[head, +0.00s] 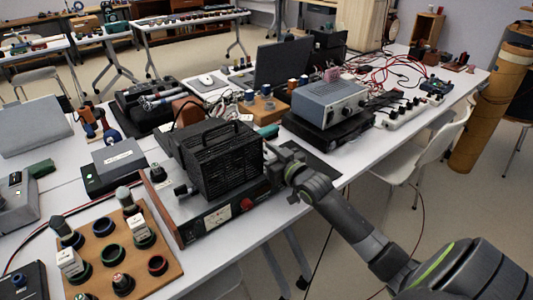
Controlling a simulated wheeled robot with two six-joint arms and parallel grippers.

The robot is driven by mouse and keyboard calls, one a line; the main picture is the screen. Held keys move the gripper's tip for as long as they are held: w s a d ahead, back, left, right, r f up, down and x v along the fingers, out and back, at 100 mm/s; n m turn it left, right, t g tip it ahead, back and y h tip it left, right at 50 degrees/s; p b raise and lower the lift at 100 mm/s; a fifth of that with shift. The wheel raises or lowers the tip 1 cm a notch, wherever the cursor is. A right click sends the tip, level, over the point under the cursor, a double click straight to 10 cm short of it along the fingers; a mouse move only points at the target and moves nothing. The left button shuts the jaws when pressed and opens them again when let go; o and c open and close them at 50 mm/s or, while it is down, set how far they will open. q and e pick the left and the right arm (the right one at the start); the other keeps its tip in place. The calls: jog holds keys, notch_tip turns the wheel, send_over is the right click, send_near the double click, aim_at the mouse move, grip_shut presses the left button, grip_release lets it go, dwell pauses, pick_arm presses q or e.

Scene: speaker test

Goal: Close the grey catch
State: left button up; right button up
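A black ribbed box with a top handle (217,155) stands on a wood-sided base unit (225,212) with a red button. I cannot make out a grey catch for certain; a small dark grey fitting (183,191) sticks out at the left of the box. My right gripper (272,165) is at the right side of the box, very close to it. Whether it touches the box, and whether its fingers are open or shut, I cannot tell. The arm hides part of the table edge there. My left gripper is not in view.
A brown board (163,283) with several knobs and rings lies at the front left. A grey instrument (328,103) sits on a black case behind my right gripper. A laptop (283,62) and red cables (385,72) lie farther back. A white chair (430,150) stands at the right.

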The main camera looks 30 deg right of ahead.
jog(key=shift+w, duration=0.15)
grip_shut()
dwell(0.4)
